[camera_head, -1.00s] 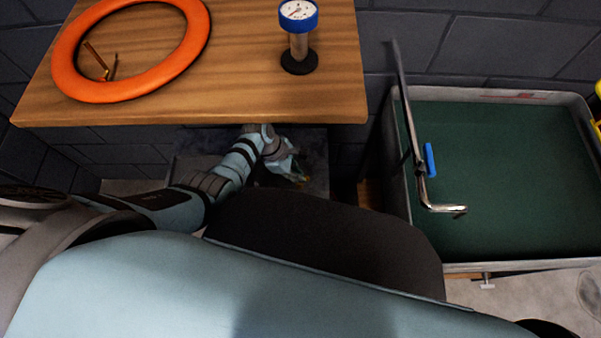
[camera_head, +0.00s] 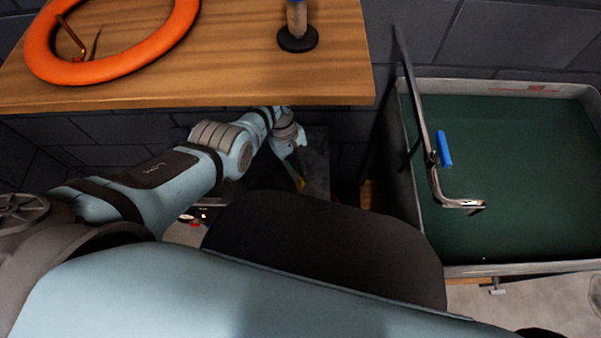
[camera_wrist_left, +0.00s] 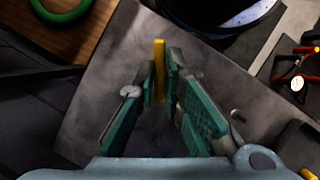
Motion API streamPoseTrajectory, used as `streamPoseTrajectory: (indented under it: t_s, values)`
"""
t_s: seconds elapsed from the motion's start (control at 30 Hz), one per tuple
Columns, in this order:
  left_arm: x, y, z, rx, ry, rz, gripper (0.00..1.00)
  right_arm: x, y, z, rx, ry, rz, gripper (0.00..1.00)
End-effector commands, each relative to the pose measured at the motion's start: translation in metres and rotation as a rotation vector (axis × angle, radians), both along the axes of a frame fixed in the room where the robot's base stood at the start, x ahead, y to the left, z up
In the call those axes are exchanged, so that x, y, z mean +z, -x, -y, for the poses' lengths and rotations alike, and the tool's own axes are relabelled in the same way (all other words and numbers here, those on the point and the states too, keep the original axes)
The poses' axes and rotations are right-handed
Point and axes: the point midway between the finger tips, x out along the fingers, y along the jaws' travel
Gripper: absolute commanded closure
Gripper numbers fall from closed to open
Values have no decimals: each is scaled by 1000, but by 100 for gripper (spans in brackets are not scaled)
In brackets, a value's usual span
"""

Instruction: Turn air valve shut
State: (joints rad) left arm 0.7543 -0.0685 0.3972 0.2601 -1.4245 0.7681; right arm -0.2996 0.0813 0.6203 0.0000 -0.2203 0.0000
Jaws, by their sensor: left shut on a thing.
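The air valve's yellow lever (camera_wrist_left: 159,62) stands between my left gripper's fingertips in the left wrist view, above a dark grey surface. My left gripper (camera_wrist_left: 161,85) is shut on this lever, with a green-padded finger on each side. In the head view my left gripper (camera_head: 294,163) reaches down under the front edge of the wooden bench, and a small yellow piece (camera_head: 299,184) shows at its tip. The valve's body is hidden. My right gripper is in neither view.
The wooden bench top (camera_head: 215,75) overhangs my left arm; an orange ring (camera_head: 105,72) and a gauge stand (camera_head: 297,38) are on it. A green-floored tub (camera_head: 520,170) is at right, with a metal rod and blue grip (camera_head: 444,148). Red-handled tools (camera_wrist_left: 297,70) lie at right in the wrist view.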

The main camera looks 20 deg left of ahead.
Motion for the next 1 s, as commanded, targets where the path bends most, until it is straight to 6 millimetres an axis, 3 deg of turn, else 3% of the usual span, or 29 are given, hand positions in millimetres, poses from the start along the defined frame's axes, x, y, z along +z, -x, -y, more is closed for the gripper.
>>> streamPoseTrajectory:
  t_s: [0.1,0.5,1.0]
  values:
    - [-6,1,1,-107,-2,-5,100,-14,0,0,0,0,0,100]
    - [-5,-1,3,-400,-2,-4,100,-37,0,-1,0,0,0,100]
    - [-3,-3,5,-505,0,0,100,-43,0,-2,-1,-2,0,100]
